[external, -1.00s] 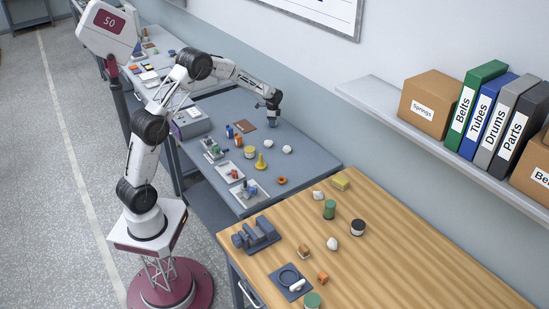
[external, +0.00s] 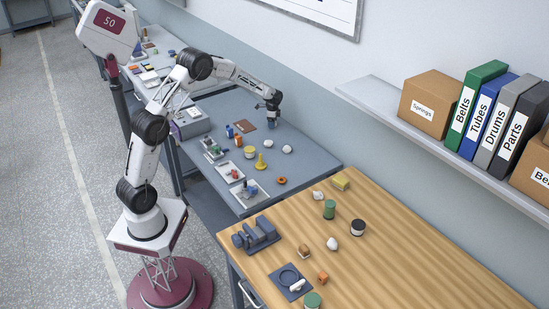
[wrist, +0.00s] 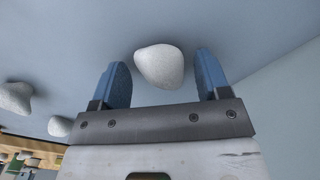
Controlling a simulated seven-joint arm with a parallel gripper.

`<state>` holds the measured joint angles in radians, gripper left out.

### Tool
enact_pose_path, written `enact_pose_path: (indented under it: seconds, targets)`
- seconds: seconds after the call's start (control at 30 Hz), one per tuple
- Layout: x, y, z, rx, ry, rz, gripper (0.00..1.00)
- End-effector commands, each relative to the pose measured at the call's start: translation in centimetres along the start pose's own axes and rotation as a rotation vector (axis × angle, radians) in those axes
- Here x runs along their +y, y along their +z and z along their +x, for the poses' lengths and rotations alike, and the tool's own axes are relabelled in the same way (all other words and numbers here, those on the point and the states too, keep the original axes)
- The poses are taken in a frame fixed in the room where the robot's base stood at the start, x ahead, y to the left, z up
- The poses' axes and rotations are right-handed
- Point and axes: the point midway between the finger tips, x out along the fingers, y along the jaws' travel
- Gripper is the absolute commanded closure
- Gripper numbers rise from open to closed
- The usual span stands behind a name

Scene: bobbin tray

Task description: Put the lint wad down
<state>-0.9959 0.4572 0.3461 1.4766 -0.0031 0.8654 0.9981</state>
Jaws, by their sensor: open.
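A pale, rounded lint wad (wrist: 160,66) lies between the blue fingertips of my gripper (wrist: 164,75) in the wrist view. The jaws are open, with a narrow gap on each side of the wad. In the external view my gripper (external: 272,120) is low over the far end of the grey table (external: 315,160); the wad between its fingers cannot be made out there. Two similar pale lumps (external: 270,147) (external: 287,149) lie on the grey table nearer the camera. Similar lumps (wrist: 15,98) (wrist: 60,126) also show left of my gripper in the wrist view.
A brown mat (external: 245,125), a yellow-banded pot (external: 250,152), a yellow cone-shaped piece (external: 261,162) and an orange ring (external: 281,181) are on the grey table. The wall stands close along its right side. A wooden table (external: 400,250) with several objects adjoins it in front.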

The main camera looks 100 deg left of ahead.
Motion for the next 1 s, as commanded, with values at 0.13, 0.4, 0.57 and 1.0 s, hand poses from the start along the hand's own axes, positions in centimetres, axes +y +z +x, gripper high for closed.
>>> enact_pose_path:
  seconds: [0.13, 0.4, 0.57, 1.0]
  targets:
    - [0.0, 0.0, -0.5, 0.001, -0.001, 0.0, 0.3]
    - [0.0, 0.0, -3.2, 0.001, -0.001, 0.0, 0.3]
    - [0.0, 0.0, -5.8, 0.002, -0.002, 0.0, 0.3]
    - [0.0, 0.0, -11.5, 0.001, -0.001, 0.0, 0.3]
